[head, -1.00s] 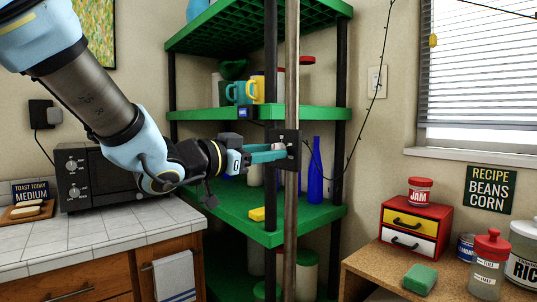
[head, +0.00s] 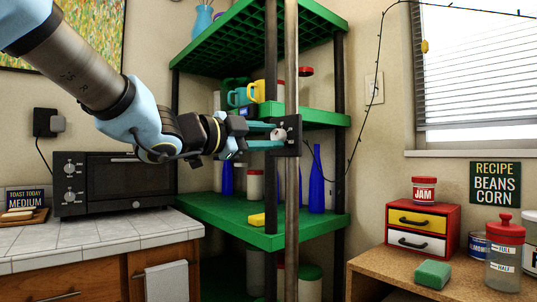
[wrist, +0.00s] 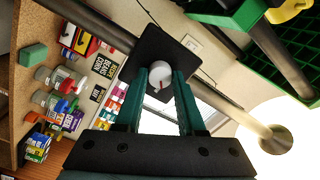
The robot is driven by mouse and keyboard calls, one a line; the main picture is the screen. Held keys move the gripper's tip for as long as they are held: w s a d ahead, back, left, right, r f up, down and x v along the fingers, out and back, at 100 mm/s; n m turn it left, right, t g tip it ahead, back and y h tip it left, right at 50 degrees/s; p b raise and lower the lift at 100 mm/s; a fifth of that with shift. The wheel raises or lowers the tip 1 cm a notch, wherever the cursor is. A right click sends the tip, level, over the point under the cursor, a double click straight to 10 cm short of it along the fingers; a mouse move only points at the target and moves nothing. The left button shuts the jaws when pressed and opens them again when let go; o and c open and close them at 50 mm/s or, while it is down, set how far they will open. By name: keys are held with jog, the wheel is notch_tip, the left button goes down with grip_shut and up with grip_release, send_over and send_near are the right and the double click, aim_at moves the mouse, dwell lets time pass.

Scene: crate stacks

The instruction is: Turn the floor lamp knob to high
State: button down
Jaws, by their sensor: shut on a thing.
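The floor lamp's pole (head: 291,80) stands upright in front of the green shelf in the head view. A dark control box (head: 293,135) is fixed on the pole. In the wrist view the fingers (wrist: 160,82) sit on either side of the knob. Any setting marks on the box are not legible.
The green shelf (head: 215,207) stands behind the pole, with cups, blue bottles and a yellow block. A toaster oven (head: 105,180) sits on the tiled counter at left. A table (head: 400,270) at right holds a small drawer unit (head: 420,228) and jars.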

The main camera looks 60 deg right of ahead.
jog(key=m+b, duration=0.3)
jog(key=shift+f+m+b, duration=0.25)
jog(key=shift+m+b, duration=0.05)
jog(key=shift+m, duration=0.1)
jog(key=m+b, duration=0.3)
jog(key=shift+m, duration=0.4)
jog(key=m+b, duration=0.3)
jog(key=m, duration=0.1)
jog(key=shift+g+b, duration=0.3)
jog(key=shift+g, duration=0.1)
jog(key=shift+r+m+b, duration=0.15)
jog(key=shift+m+b, duration=0.65)
jog(key=shift+m, duration=0.6)
jog(key=c, duration=0.5)
grip_release()
jog(key=shift+r, duration=0.1)
